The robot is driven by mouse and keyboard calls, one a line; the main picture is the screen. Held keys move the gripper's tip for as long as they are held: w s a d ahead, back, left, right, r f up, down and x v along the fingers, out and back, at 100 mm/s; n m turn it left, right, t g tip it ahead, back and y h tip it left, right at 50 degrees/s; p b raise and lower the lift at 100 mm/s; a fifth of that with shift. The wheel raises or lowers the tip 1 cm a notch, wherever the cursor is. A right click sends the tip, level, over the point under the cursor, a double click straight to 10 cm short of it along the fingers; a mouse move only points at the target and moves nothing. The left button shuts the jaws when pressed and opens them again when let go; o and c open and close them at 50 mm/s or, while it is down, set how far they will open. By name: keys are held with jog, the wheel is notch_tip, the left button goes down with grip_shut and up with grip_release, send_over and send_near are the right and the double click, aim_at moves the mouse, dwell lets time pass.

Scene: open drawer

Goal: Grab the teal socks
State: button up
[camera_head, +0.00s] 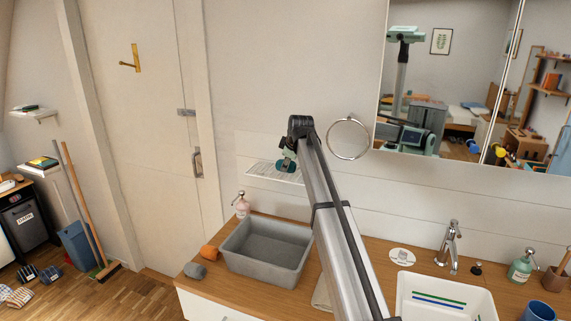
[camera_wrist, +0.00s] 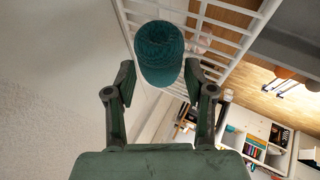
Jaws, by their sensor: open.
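The teal socks (camera_wrist: 159,48) show in the wrist view as a rolled, ribbed bundle at the top centre. My gripper (camera_wrist: 160,78) is open, with one finger on each side of the lower part of the bundle. The right fingertip looks very close to it; I cannot tell whether either finger touches. In the head view my arm reaches up over the counter and its end (camera_head: 285,166) is near the wall. A small teal patch shows there, but I cannot tell whether it is the socks or part of my gripper.
A grey bin (camera_head: 265,247) stands on the wooden counter (camera_head: 245,295), beside an orange bundle (camera_head: 208,252) and a grey bundle (camera_head: 195,270). A wall ring (camera_head: 347,139) and mirror are right of my arm's end. A white wire rack (camera_wrist: 235,28) is behind the socks.

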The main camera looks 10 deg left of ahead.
jog(key=shift+x, duration=0.9)
jog(key=shift+r, duration=0.1)
jog(key=c, duration=0.8)
jog(key=shift+r, duration=0.1)
